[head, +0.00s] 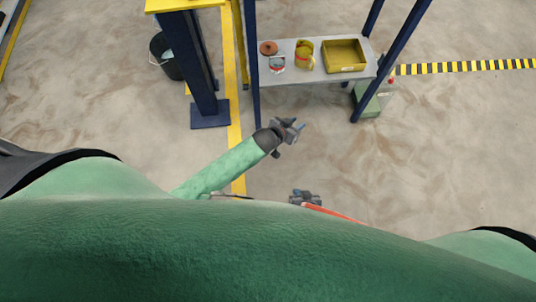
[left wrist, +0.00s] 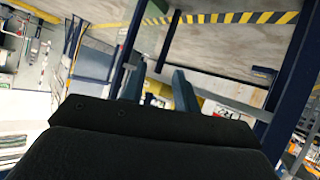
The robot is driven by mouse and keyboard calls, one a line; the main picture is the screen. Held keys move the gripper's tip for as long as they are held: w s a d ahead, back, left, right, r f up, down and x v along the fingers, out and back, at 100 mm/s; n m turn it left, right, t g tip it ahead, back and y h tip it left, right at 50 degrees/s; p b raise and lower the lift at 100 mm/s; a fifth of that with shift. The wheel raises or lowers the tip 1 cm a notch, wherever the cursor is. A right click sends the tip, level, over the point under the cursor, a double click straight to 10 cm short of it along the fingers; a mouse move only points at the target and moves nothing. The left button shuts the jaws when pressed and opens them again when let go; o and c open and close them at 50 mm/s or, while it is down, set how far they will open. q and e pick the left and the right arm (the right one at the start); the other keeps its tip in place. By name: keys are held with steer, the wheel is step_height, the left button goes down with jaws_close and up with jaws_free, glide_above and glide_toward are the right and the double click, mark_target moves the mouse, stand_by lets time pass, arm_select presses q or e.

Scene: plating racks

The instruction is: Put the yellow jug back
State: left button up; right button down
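The yellow jug (head: 304,56) stands on a grey shelf (head: 300,77) in the head view, between a pale grey jug-like vessel (head: 277,64) and a yellow bin (head: 343,56). My left gripper (head: 299,126) is out in front of the shelf, apart from the jug and empty. In the left wrist view its two fingers (left wrist: 157,82) stand apart with nothing held between them. I cannot make out the jug in that view. My right gripper (head: 312,198) is low in the head view, near my body; its fingers are too small to read.
A reddish-brown round item (head: 268,47) sits at the shelf's left end. Dark blue posts (head: 256,100) frame the shelf. A thick blue column (head: 200,75) and a black bucket (head: 165,57) stand to the left. A green box (head: 369,102) is at the right. Floor before the shelf is clear.

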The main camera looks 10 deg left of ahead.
arm_select(q)
steer(key=s+a+f+n+g+y, duration=0.1)
steer(key=s+a+f, duration=0.1)
steer(key=s, duration=0.5)
steer(key=s+a+f+n+g+y, duration=0.1)
steer(key=s+a+f, duration=0.1)
steer(key=s+f, duration=0.3)
steer(key=s+a+f+n, duration=0.1)
steer(key=s+a+f, duration=0.1)
steer(key=s, duration=0.9)
steer(key=shift+s+f+g+y, duration=0.25)
steer(key=shift+f+g+y, duration=0.15)
steer(key=shift+f, duration=0.4)
